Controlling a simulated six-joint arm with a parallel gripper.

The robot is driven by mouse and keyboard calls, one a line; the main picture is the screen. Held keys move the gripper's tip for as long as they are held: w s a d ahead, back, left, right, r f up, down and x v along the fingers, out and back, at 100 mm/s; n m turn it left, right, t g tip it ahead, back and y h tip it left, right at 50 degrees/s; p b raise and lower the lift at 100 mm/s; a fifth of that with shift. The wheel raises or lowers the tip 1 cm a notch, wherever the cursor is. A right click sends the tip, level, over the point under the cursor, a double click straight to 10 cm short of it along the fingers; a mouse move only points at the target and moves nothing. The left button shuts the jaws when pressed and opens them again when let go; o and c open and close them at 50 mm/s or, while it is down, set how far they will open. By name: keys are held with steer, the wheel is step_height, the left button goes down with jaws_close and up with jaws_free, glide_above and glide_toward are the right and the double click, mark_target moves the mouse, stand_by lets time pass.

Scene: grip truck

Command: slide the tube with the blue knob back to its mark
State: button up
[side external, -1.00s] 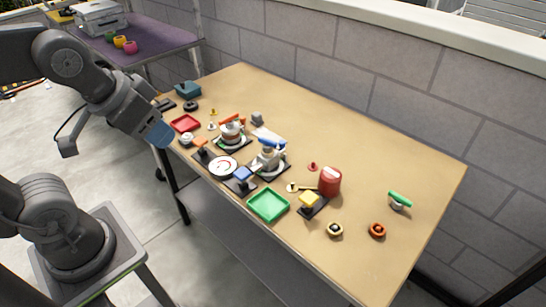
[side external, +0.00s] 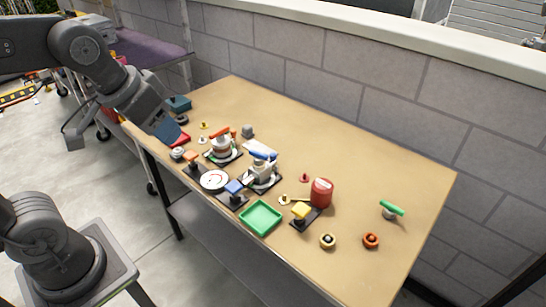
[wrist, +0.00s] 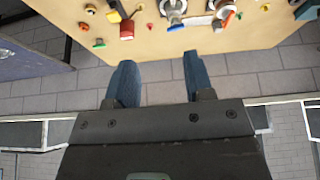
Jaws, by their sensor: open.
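Two blue-topped things stand on the table in the side view. One is a pale upright fitting with a blue bar on top (side external: 262,155), on a dark base. The other is a small blue knob on a dark base (side external: 234,187), just in front of it. I cannot tell which carries the tube, and no mark is clear. My gripper (side external: 167,130) is at the table's left end, in front of the red tray in this view and well apart from both blue-topped things. In the wrist view my gripper (wrist: 158,58) is open, with nothing between its blue fingers.
An orange-topped fitting (side external: 221,132), an orange knob (side external: 192,158), a white dish (side external: 214,181), a yellow knob (side external: 300,211) and a red canister (side external: 321,193) crowd around. A green tray (side external: 260,219) lies at the front edge. The back right of the table is clear.

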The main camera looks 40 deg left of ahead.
steer(key=w+r+g, duration=0.1)
steer(key=w, duration=0.9)
steer(key=n+g, duration=0.3)
steer(key=g, duration=0.1)
glide_above(273, 154)
step_height(273, 154, down, 17)
step_height(273, 154, down, 14)
steer(key=shift+r, duration=0.1)
steer(key=shift+c, duration=0.4)
jaws_close()
